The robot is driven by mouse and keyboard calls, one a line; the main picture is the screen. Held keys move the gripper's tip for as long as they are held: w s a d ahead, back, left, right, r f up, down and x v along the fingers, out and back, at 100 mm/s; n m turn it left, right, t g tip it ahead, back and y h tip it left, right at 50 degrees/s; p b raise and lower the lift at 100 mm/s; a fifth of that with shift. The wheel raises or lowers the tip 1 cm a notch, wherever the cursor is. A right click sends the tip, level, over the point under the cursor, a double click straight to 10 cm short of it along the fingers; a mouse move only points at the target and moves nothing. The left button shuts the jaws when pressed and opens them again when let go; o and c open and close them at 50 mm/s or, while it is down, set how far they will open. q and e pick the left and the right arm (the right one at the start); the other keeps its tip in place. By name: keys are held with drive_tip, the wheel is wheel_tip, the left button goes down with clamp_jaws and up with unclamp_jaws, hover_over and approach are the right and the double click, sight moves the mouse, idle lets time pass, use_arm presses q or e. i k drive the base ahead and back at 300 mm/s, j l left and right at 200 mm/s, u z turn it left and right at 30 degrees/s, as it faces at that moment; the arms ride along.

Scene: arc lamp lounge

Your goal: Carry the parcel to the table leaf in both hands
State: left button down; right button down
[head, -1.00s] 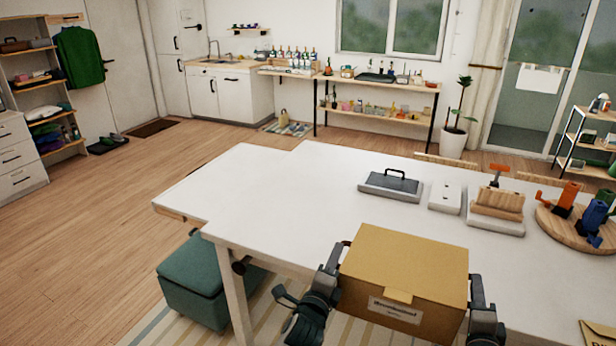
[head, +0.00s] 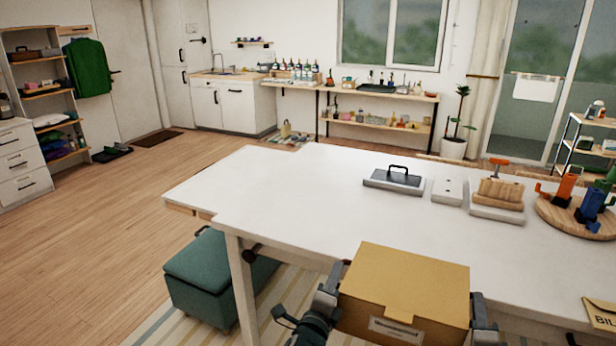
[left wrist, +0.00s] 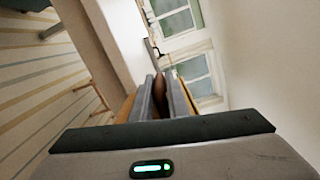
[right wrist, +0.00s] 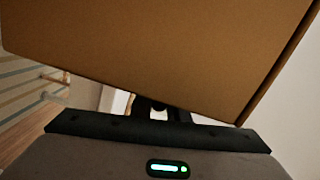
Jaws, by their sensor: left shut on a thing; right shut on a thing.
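A brown cardboard parcel (head: 403,282) with a white label is at the bottom of the head view, level and between my two grippers. My left gripper (head: 333,284) is shut on its left side. My right gripper (head: 478,310) is shut on its right side. The parcel's underside is hidden. The parcel fills the upper part of the right wrist view (right wrist: 160,60). The table leaf (head: 215,182) is the bare left end of the white table, left of and beyond the parcel.
On the white table (head: 330,215) stand a grey case with a handle (head: 394,180), a white block (head: 447,191), a wooden block on a white base (head: 499,195) and a round board (head: 580,222) with cups. A green ottoman (head: 205,280) is under the leaf's front edge.

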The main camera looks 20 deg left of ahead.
sight(221, 187)
drive_tip(key=u, duration=2.3)
drive_tip(key=i, duration=1.9)
